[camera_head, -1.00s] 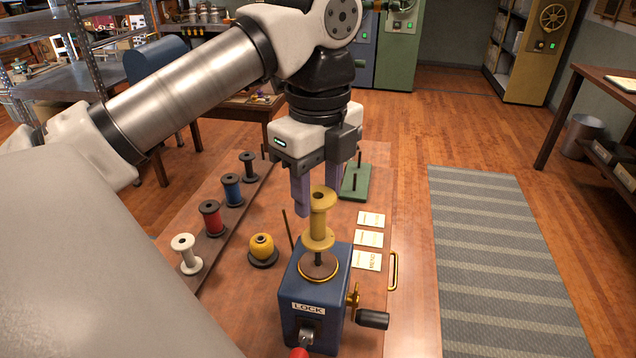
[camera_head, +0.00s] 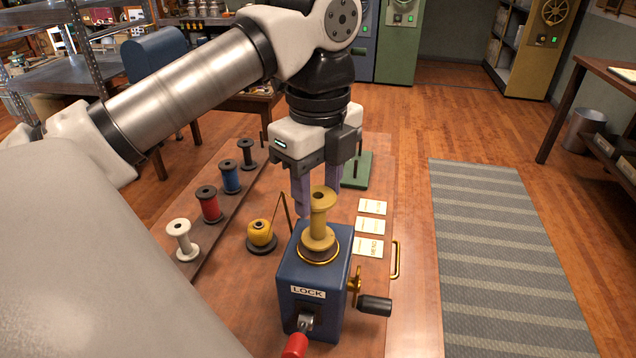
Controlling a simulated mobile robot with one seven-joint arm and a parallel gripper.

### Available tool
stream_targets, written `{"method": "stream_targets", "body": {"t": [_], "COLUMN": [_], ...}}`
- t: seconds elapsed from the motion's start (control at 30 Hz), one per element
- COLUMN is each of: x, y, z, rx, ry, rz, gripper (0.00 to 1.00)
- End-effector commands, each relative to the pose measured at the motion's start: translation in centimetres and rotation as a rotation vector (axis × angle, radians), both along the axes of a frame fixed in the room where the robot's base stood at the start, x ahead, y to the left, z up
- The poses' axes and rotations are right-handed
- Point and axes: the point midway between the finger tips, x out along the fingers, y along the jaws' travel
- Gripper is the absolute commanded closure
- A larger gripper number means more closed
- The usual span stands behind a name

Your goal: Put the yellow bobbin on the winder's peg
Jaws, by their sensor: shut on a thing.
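The yellow bobbin (camera_head: 319,217) stands upright over the blue winder (camera_head: 313,284). Its lower flange is at or just above the brass-ringed disc (camera_head: 318,258) on the winder's top; I cannot tell whether it touches. The winder's peg is hidden, apparently inside the bobbin. My gripper (camera_head: 315,203) points down behind the bobbin and is shut on it.
White (camera_head: 183,240), red (camera_head: 209,203), blue (camera_head: 231,180) and black (camera_head: 248,155) spools stand along the left. A yellow yarn cone (camera_head: 260,233) and thin guide rod are left of the winder. Cards (camera_head: 369,226) lie right; a green pegged base (camera_head: 357,170) is behind.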

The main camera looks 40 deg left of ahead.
Motion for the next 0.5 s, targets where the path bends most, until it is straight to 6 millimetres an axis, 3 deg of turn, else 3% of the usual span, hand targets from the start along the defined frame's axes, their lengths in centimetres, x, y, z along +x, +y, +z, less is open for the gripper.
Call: {"method": "stream_targets", "body": {"t": [0.47, 0.5], "x": [-0.01, 0.00], "y": [0.00, 0.00], "z": [-0.91, -0.90], "rx": [0.000, 0.000], "ry": [0.000, 0.000], "rz": [0.000, 0.000], "gripper": [0.69, 0.55]}}
